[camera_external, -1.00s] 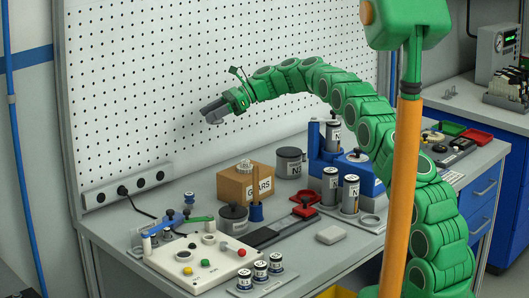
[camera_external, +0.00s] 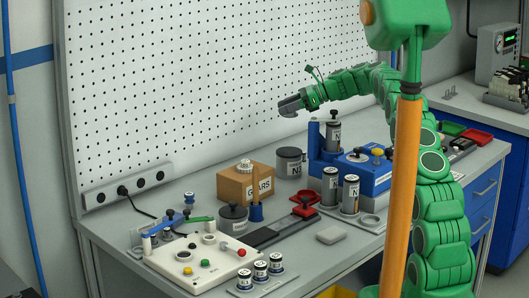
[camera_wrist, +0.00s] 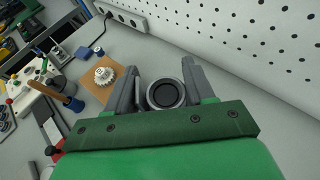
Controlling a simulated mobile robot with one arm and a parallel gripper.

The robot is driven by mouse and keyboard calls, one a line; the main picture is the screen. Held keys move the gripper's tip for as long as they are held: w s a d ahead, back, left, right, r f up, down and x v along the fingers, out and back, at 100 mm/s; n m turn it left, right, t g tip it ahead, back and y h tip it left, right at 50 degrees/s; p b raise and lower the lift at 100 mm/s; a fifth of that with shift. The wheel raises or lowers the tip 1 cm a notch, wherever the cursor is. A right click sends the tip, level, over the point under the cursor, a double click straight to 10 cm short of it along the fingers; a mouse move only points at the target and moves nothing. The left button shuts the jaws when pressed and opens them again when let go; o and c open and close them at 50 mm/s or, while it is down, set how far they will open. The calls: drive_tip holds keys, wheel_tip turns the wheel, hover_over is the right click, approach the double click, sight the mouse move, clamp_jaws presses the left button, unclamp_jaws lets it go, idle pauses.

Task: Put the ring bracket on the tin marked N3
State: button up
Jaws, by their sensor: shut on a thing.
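My gripper (camera_external: 287,105) is raised above the bench, its jaws shut on the ring bracket, which is small and hard to make out at the tips. In the wrist view, a round grey rim with a dark centre, apparently the ring bracket (camera_wrist: 149,95), shows between the two fingers (camera_wrist: 165,80). I cannot tell how much of that dark round shape is a tin top below. A dark grey tin (camera_external: 290,153) with a white label starting with N stands behind the gears box, below my gripper; its digit is not clearly legible.
The brown gears box (camera_external: 232,184) stands left of the tin, with a white gear (camera_wrist: 104,75) on top. A blue fixture (camera_external: 368,178) and tall labelled cans (camera_external: 330,190) stand to the right. The pegboard (camera_external: 200,80) rises close behind. A grey lidded pot (camera_external: 233,221) is in front.

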sight(289, 151)
wheel_tip(289, 151, down, 12)
drive_tip(key=shift+f, duration=0.1)
idle(0.6)
drive_tip(key=o, duration=1.1)
drive_tip(key=shift+f, duration=0.1)
drive_tip(key=shift+o, duration=0.2)
drive_tip(key=shift+d+r, duration=0.35)
drive_tip(key=shift+d, duration=0.15)
drive_tip(key=v, duration=1.1)
drive_tip(key=shift+f, duration=0.1)
